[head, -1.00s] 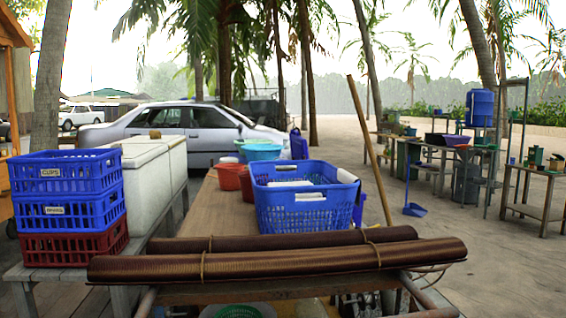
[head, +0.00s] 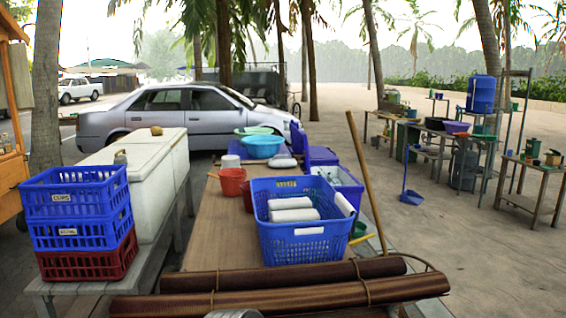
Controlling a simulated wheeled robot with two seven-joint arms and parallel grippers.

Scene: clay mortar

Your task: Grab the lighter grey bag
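No clearly recognisable grey bag shows in the head view. A small pale grey item (head: 284,162) lies at the far end of the wooden table, just right of a light blue basin (head: 262,147); it is too small to tell whether it is a bag. White rolled or bundled items (head: 293,209) lie inside a blue basket (head: 304,246) on the same table.
The wooden table (head: 215,240) also holds red buckets (head: 233,181) and another blue crate (head: 340,186). Brown rolls (head: 290,296) lie across the near end. Stacked crates (head: 80,228) and a white chest (head: 140,175) stand left. Open sandy ground (head: 480,250) lies right.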

